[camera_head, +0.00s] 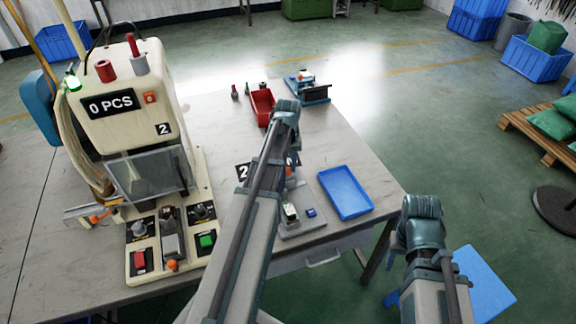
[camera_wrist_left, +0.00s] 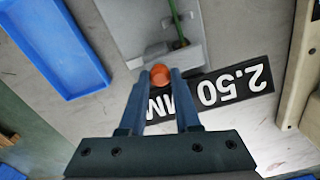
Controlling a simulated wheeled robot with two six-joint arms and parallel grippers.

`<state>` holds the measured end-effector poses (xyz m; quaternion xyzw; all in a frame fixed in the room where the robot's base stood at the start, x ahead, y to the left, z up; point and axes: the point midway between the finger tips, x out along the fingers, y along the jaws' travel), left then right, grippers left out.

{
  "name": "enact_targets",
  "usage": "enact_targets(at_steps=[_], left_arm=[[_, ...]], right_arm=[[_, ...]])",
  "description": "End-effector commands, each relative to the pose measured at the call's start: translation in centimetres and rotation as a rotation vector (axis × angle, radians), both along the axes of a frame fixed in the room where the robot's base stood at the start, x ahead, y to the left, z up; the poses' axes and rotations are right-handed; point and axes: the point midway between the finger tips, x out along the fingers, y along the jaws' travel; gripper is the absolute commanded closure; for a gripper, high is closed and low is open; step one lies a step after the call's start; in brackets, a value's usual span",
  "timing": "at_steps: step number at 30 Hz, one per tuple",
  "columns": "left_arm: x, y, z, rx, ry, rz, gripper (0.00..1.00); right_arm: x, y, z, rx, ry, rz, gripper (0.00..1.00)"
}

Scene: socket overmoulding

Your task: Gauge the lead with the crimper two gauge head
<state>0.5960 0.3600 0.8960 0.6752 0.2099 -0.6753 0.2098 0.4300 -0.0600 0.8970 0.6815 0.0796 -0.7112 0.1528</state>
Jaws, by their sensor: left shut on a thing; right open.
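The crimper two gauge head shows in the head view as a grey base (camera_head: 303,229) on the table, partly covered by my left arm. In the left wrist view its grey plate (camera_wrist_left: 130,25) carries a thin green piece (camera_wrist_left: 180,42), perhaps the lead; I cannot tell for sure. My left gripper (camera_wrist_left: 157,84) is shut on an orange round knob (camera_wrist_left: 160,74) at the plate's edge, with the fingers on either side of it. In the head view my arm hides that gripper. My right arm is at the lower right, its gripper hidden.
The crimping machine (camera_head: 125,85), reading 0 PCS and marked 2, stands at the left. A blue tray (camera_head: 346,193) lies right of the gauge. A red bin (camera_head: 263,106) and blue fixture (camera_head: 309,92) stand at the back.

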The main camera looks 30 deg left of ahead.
Motion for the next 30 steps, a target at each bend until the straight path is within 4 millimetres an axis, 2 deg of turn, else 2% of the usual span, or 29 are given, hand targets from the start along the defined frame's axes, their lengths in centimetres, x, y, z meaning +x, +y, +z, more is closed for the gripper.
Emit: enact_targets(at_steps=[11,14,21,29,30], left_arm=[[0.1,0.0,0.0,0.0,0.0,0.0,1.0],[0.7,-0.5,0.0,0.0,0.0,-0.002,1.0],[3.6,-2.9,0.0,-0.001,-0.001,-0.002,1.0],[3.7,-3.1,0.0,-0.002,-0.004,-0.002,1.0],[3.7,-3.1,0.0,-0.002,-0.005,-0.002,0.63]], right_arm=[[0.0,0.0,0.0,0.0,0.0,0.0,0.5],[0.0,0.0,0.0,0.0,0.0,0.0,0.5],[0.0,0.0,0.0,0.0,0.0,0.0,0.5],[0.0,0.0,0.0,0.0,0.0,0.0,0.5],[0.0,0.0,0.0,0.0,0.0,0.0,0.5]])
